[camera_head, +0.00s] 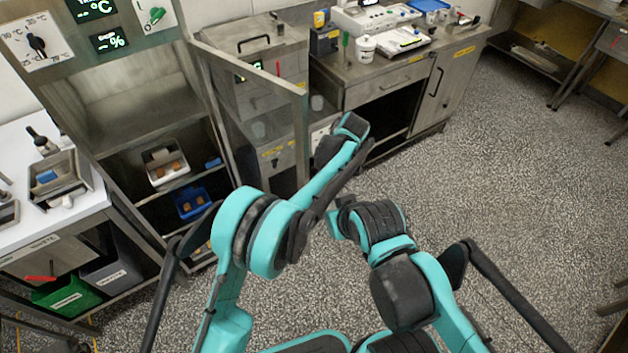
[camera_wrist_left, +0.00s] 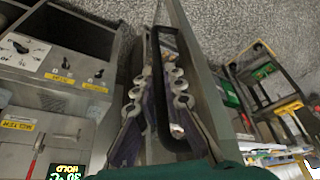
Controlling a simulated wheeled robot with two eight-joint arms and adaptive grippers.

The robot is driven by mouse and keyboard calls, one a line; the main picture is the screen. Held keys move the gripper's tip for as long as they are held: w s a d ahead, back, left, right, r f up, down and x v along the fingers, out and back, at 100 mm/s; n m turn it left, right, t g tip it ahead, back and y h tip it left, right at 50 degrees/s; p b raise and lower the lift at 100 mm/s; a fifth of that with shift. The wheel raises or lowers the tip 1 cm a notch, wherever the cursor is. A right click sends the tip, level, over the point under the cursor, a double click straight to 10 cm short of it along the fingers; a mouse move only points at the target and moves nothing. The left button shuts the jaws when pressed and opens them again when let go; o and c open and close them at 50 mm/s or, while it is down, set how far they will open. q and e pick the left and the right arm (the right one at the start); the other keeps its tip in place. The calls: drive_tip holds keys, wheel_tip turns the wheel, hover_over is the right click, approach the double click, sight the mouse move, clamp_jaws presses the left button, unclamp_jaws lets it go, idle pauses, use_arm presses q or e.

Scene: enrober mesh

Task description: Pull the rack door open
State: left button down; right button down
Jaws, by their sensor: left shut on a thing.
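The rack (camera_head: 125,95) stands at the left in the head view. Its door (camera_head: 268,125), a metal frame with a clear pane, is swung well open, its top edge running out to the right. My left arm reaches to the door's outer side, and its fingers are hidden in the head view. In the left wrist view my left gripper (camera_wrist_left: 158,85) has its fingers either side of the dark bar handle (camera_wrist_left: 166,120) and is shut on it, beside the door's grey frame (camera_wrist_left: 208,90). My right arm is bent at lower centre; its fingers do not show.
Inside the rack are a white bin (camera_head: 165,163) and a blue bin (camera_head: 190,203). A steel counter (camera_head: 385,82) with a cabinet stands beyond the door. A worktop (camera_head: 85,215) lies left of the rack. The speckled floor (camera_head: 490,150) to the right is clear.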

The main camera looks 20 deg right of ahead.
use_arm(q)
drive_tip(key=shift+a, duration=0.1)
drive_tip(key=c, duration=1.6)
unclamp_jaws()
drive_tip(key=shift+w, duration=0.1)
drive_tip(key=v, duration=1.2)
drive_tip(key=shift+f, duration=0.1)
